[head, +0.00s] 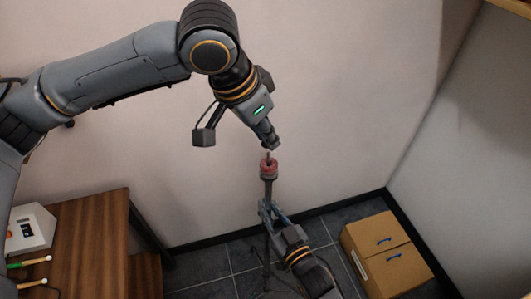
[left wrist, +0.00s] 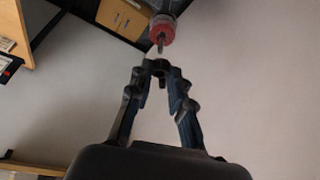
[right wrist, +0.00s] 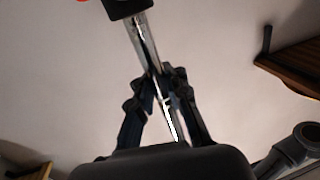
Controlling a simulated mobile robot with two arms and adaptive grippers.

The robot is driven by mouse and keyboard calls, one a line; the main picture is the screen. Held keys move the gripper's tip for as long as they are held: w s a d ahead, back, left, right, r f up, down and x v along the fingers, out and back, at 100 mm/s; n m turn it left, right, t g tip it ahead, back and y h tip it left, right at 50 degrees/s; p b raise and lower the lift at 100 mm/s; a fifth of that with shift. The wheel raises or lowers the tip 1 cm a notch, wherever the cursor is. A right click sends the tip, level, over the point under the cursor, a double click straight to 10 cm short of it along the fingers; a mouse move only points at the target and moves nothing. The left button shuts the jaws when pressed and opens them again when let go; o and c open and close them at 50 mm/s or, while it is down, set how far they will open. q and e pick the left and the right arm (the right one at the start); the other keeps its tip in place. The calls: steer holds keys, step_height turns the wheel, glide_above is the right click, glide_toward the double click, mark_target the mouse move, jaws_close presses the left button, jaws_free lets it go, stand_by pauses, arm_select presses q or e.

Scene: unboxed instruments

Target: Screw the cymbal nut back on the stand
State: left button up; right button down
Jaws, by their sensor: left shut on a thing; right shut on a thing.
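The stand's upright rod ends in a red washer-like piece (head: 268,168) with a thin bare tip above it. My left gripper (head: 273,145) is just above that tip, pointing down. In the left wrist view (left wrist: 158,68) its fingers are closed on a small dark piece, seemingly the cymbal nut (left wrist: 157,67), largely hidden by the fingertips. The red piece (left wrist: 161,29) and rod tip lie just beyond, apparently a small gap away. My right gripper (head: 266,208) is shut on the stand's shiny metal tube (right wrist: 145,42) below the red piece. No cymbal shows.
A wooden table (head: 95,235) at the left bears a white device (head: 30,228) and mallets (head: 32,262).

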mark_target(266, 147)
arm_select(q)
steer(key=shift+f, duration=0.7)
steer(key=shift+s+d+f, duration=0.1)
steer(key=shift+s+f, duration=0.1)
steer(key=shift+f, duration=0.6)
steer(key=shift+f, duration=0.6)
